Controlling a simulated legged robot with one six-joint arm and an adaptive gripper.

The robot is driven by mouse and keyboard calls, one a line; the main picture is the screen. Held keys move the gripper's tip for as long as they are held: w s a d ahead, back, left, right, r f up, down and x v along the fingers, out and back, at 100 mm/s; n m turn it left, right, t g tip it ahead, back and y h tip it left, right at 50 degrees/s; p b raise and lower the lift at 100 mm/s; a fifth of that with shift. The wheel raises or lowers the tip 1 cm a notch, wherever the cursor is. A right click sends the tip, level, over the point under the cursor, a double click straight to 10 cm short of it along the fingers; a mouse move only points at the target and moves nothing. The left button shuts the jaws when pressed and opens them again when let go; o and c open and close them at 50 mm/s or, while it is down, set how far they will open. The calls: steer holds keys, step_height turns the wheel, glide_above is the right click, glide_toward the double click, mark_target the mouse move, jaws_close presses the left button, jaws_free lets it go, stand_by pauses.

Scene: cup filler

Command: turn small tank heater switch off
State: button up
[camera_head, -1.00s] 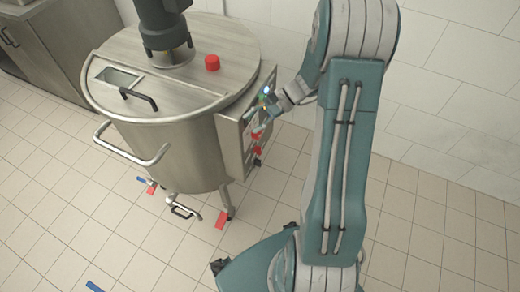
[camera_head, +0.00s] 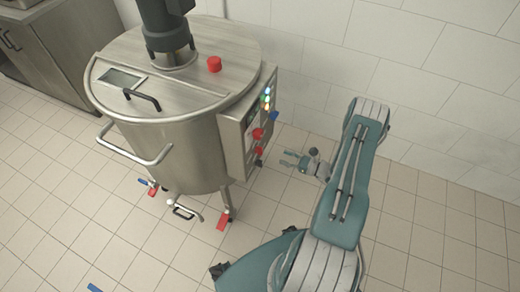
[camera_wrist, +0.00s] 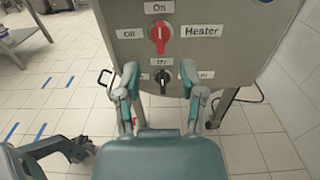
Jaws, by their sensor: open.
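The small steel tank (camera_head: 178,155) stands at left in the head view, with a control box (camera_head: 232,150) on its right side. In the wrist view, the red heater switch (camera_wrist: 160,34) sits on the grey panel between "On" above, "Off" at left and "Heater" at right. Its white mark is upright, towards "On". A black knob (camera_wrist: 162,78) sits below it, its labels partly hidden by my fingers. My gripper (camera_wrist: 160,72) is open and empty, apart from the panel, with the red switch above its fingertips. In the head view my gripper (camera_head: 288,160) is right of the box.
A red button (camera_head: 214,64) is on the tank lid. Valves with red and blue handles (camera_head: 223,222) hang below the tank.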

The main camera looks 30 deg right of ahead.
mark_target(261, 148)
steer(key=x, duration=1)
steer(key=shift+w+a+f, duration=0.1)
steer(key=shift+w+a, duration=0.15)
jaws_close()
